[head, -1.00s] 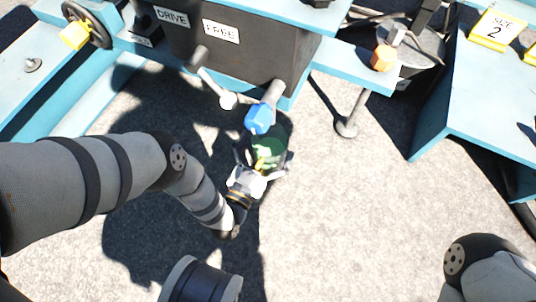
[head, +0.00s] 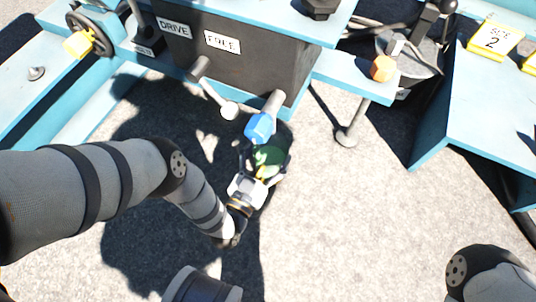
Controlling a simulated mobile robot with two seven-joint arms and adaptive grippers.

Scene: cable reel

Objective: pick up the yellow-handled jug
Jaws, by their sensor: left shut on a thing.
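The jug (head: 269,156) has a green top and a yellow handle. It is in the middle of the head view, below a blue-tipped lever that partly overlaps it. My left gripper (head: 261,176) is shut on the jug at its near side, by the yellow handle. The gripper hides part of the handle, and I cannot tell whether the jug touches the ground. My right gripper is out of view; only part of that arm shows at the lower right.
The blue-tipped lever (head: 260,127) and a white-knobbed lever (head: 229,110) stick out from a dark box (head: 240,55) marked DRIVE and FREE. A teal panel (head: 475,125) stands at the right. The pale ground in front is clear.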

